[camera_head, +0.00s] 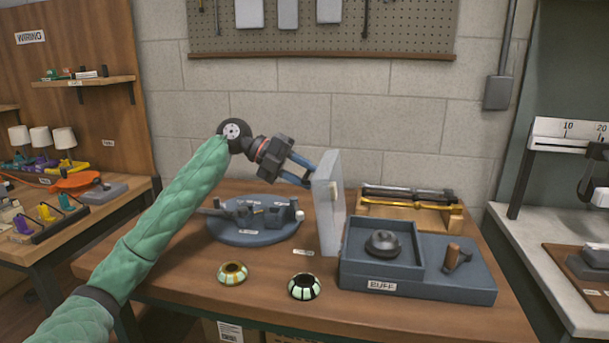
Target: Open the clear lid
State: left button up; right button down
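The lid (328,208) is a pale, see-through-looking grey panel with a small light handle (333,190) on its right face. It stands about upright at the left side of the blue-grey box labelled BUFF (375,285), whose open compartment shows a dark round part (382,243). My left gripper (309,176) comes in from the upper left. Its two blue fingers are apart, with their tips at the left face of the lid. I cannot tell whether they touch it. My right gripper is not in view.
A round blue base with fixtures (255,235) stands left of the lid. Two ringed round parts, one gold (232,272) and one dark (304,286), lie at the table front. A wooden rack with rods (405,207) is behind the box. A wooden-handled crank (453,257) rises at the box's right.

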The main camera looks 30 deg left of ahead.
pick_arm(q)
jog(key=b+v, duration=0.1)
jog(key=v, duration=0.7)
jog(key=shift+c, duration=0.4)
